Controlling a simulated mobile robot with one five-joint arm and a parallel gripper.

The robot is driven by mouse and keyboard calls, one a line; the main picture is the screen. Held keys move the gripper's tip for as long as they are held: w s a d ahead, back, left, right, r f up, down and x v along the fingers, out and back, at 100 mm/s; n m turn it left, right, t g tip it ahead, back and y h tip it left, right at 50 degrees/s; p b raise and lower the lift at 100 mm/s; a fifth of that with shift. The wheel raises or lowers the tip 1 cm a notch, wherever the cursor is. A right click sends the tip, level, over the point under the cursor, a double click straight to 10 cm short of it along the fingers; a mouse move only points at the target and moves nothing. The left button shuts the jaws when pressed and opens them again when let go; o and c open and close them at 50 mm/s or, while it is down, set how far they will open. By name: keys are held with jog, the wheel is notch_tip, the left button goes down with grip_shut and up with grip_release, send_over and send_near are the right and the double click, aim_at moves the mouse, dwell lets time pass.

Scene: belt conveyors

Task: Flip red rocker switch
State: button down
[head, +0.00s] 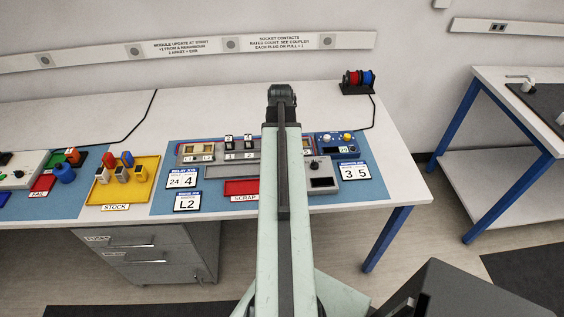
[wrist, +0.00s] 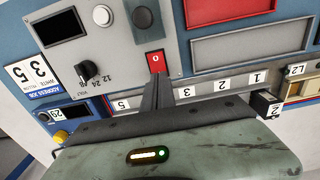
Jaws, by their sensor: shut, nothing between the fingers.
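The red rocker switch (wrist: 155,62), marked with a white 0, is set in a grey panel (wrist: 203,65) in the wrist view. My gripper (wrist: 158,80) is shut and empty. Its fingertips appear at the lower edge of the switch; I cannot tell whether they touch it. In the head view my arm reaches over the bench and hides the switch; the panel's right part (head: 334,168) shows beside it. The fingertips are hidden there behind the arm.
A black knob (wrist: 86,70) and a white button (wrist: 102,15) sit left of the switch in the wrist view. A recessed red tray (wrist: 232,12) lies to the right. A yellow stock tray (head: 146,168) stands left on the bench (head: 120,97).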

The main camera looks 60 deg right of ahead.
jog(key=shift+f+b, duration=0.9)
dwell(0.4)
jog(key=shift+r, duration=0.1)
notch_tip(320, 180, up, 7)
jog(key=p, duration=0.7)
